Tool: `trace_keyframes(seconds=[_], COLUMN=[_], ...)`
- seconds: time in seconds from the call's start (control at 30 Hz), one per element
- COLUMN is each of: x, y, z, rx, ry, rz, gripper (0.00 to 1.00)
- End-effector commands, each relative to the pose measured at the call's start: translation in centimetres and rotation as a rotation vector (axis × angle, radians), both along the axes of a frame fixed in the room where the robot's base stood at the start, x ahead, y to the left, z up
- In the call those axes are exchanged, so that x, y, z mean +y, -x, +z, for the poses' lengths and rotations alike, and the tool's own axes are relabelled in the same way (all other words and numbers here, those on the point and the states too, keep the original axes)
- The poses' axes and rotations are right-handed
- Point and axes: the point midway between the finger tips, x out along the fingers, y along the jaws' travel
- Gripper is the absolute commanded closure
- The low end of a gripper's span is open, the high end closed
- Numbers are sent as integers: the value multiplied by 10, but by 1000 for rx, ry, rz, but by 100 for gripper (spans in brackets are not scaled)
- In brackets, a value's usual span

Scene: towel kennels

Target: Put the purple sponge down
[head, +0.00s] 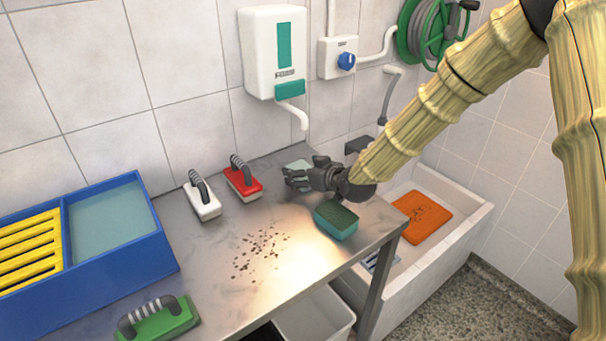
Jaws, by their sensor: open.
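No purple sponge shows in the head view. A teal block with a dark top, like a sponge (337,222), lies on the steel table (215,290) near its right edge. My gripper (290,178) is open over the back right of the table, its dark fingers pointing left. It is behind and left of the teal block and apart from it. A pale green flat piece (299,165) shows just behind the fingers, partly hidden by them. I cannot tell whether the fingers touch it.
A white brush (206,205), a red brush (243,183) and a green brush (165,324) lie on the table. A blue tray (120,262) with a yellow rack stands left. Brown crumbs (257,250) lie mid-table. A tub (455,240) with an orange mat (422,217) stands right.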

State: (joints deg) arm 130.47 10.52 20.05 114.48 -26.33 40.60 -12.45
Motion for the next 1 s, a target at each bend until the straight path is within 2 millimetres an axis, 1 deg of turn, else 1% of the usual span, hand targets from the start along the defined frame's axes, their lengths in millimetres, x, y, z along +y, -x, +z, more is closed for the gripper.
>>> trace_keyframes(seconds=[0.1,0.3,0.4,0.53,0.67,0.7,0.87,1.0], x=[2,3,3,3,2,2,2,2], y=[-3,-3,-3,-3,-3,-3,-3,-3], z=[-1,-1,-1,-1,-1,-1,-1,5], rx=[-1,-1,-1,-1,-1,-1,-1,-2], ry=[0,0,0,0,0,0,0,0], rz=[0,0,0,0,0,0,0,0], gripper=[17,17,33,52,52,54,54,54])
